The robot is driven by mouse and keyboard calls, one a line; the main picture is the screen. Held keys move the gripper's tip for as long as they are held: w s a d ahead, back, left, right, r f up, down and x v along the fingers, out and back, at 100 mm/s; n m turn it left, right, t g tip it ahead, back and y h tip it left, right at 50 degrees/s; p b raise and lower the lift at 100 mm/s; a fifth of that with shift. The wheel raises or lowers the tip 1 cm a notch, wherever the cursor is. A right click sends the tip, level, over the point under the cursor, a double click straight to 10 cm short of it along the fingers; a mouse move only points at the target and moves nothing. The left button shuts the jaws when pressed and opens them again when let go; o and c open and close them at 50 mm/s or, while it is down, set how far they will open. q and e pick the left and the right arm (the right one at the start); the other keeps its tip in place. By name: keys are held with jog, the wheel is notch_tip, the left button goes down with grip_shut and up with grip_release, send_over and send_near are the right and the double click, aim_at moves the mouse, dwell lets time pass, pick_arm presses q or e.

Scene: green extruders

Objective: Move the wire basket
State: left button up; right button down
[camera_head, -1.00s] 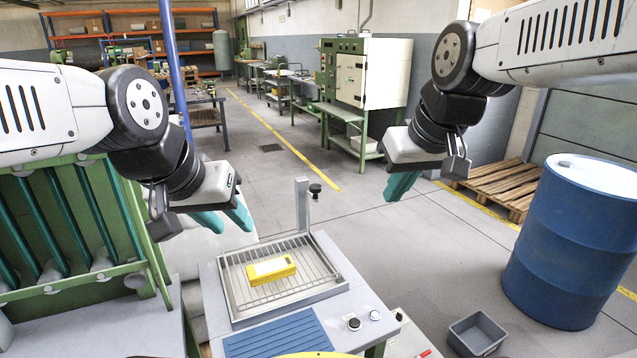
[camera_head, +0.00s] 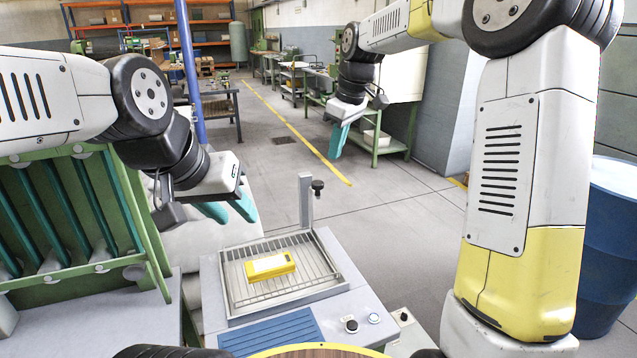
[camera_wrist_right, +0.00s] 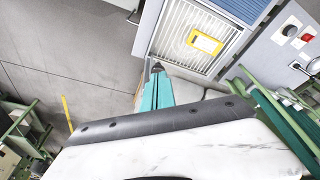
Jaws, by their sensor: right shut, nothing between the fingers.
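The wire basket (camera_head: 318,266) is a shallow grey wire tray on a light grey machine top at the lower middle of the head view. A yellow box (camera_head: 270,267) lies in it. The basket also shows in the right wrist view (camera_wrist_right: 172,42), beyond the fingertips. My left gripper (camera_head: 230,211) is above and left of the basket, its teal fingers apart and empty. My right gripper (camera_head: 338,141) is raised, higher in the picture and right of the basket. Its teal fingers are together in the right wrist view (camera_wrist_right: 158,78) and hold nothing. Neither gripper touches the basket.
An upright post (camera_head: 305,203) with a black knob stands at the basket's far edge. A blue ribbed pad (camera_head: 270,335) and buttons (camera_head: 351,326) are in front. A green rack (camera_head: 70,215) stands left. A blue barrel (camera_head: 612,235) is at right, partly hidden by my arm.

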aim_at(319, 183)
jog(key=shift+n+g, duration=0.4)
jog(key=shift+n, duration=0.3)
jog(key=w+f, duration=0.1)
jog(key=w+a, duration=0.1)
jog(key=w+a+f, duration=0.1)
jog(key=shift+w+f, duration=0.3)
jog(key=shift+f, duration=0.05)
jog(key=shift+x, duration=3.5)
jog(key=shift+a, duration=0.1)
jog(key=shift+f, duration=0.1)
notch_tip(319, 183, down, 8)
jog(key=s+d, duration=0.1)
jog(key=d, duration=0.1)
jog(key=shift+s+d, duration=0.15)
jog(key=shift+d, duration=0.2)
